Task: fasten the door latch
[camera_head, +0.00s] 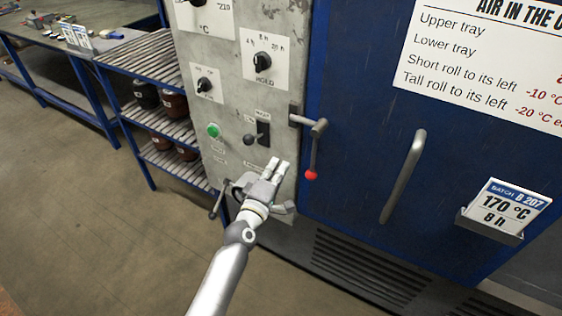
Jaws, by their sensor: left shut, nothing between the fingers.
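The door latch (314,147) is a grey pivot with a lever ending in a red ball, mounted at the left edge of the blue oven door (360,90). Its lever hangs down, with the red ball at the bottom. My left gripper (277,168) is shut and empty, in front of the grey control panel, to the left of the red ball and a little above its height in the picture. It appears apart from the latch. A bar handle (404,176) is on the door to the right of the latch. My right gripper is not in view.
The grey control panel (228,95) carries dials, a green button (214,130) and a black lever switch (262,133) just above my gripper. A slatted rack (150,55) with dark jars stands left. A card holder (490,228) projects from the door.

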